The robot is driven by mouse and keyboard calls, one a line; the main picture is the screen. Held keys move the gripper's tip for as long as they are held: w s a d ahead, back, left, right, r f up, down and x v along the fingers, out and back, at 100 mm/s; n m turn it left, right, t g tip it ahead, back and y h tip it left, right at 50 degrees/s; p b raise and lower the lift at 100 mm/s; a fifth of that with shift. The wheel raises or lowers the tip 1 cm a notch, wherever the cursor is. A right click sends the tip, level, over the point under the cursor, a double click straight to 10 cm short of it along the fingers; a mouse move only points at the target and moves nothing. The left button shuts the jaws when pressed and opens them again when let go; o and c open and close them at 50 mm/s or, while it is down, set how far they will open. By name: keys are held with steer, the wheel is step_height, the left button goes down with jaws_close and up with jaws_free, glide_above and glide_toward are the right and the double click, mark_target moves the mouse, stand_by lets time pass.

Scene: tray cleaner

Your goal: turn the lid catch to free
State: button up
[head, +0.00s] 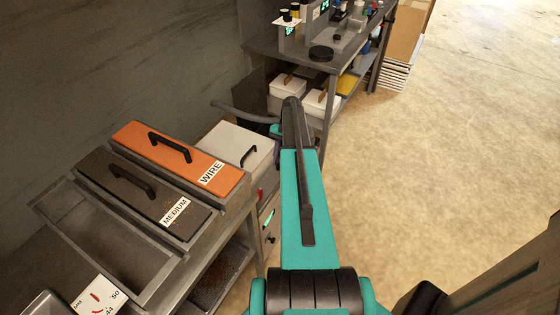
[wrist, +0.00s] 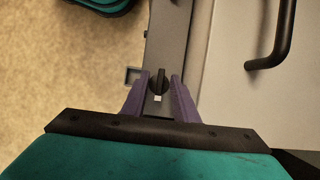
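The lid catch (wrist: 160,82) is a small black knob on a grey metal strip, with a small white mark just below it in the wrist view. Its bar lies roughly along the strip. My gripper (wrist: 159,77) has its two purple fingers on either side of the knob, open, with a gap visible on both sides. The pale lid (wrist: 235,90) with a black bar handle (wrist: 283,35) lies right of the strip. In the head view the white lid (head: 228,142) is left of my arm, which hides the catch and most of the gripper.
An orange WIRE lid (head: 150,133) and a dark MEDIUM lid (head: 125,185) sit on the bench left of the white lid. An open empty trough (head: 95,235) is nearer. A shelf table (head: 300,58) with white bins stands beyond.

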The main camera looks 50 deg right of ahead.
steer(key=p+v, duration=0.6)
steer(key=v, duration=0.7)
steer(key=shift+r+p, duration=0.3)
steer(key=shift+p, duration=0.1)
steer(key=shift+s+d, duration=0.1)
